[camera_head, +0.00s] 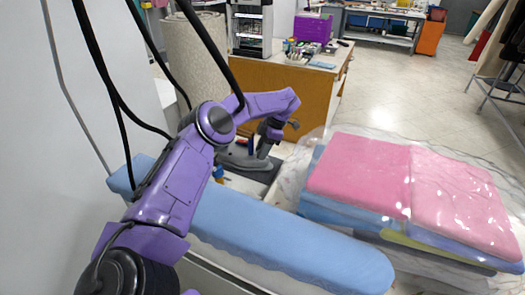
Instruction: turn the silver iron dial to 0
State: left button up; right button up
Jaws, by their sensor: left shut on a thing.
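The silver iron (240,160) rests on a dark pad beyond the blue ironing board, near the middle of the head view. My left arm reaches over the board from the left. Its gripper (268,143) points down at the iron's upper part at the right and is shut on it. The dial cannot be made out; the gripper and the small size of the view hide it, so its setting cannot be read. My right gripper is not in view.
The blue padded ironing board (290,243) runs across the front. Folded pink and blue textiles (410,190) in clear plastic lie at the right. A wooden desk (285,85) with a purple box (313,28) stands behind the iron. Dark hoses (117,90) hang at the left.

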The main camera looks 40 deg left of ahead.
pick_arm(q)
jog(key=shift+n, duration=0.3)
jog(key=o, duration=1)
jog(key=shift+o, duration=0.2)
jog(key=v, duration=0.7)
jog(key=shift+r, duration=0.3)
jog(key=shift+w, duration=0.1)
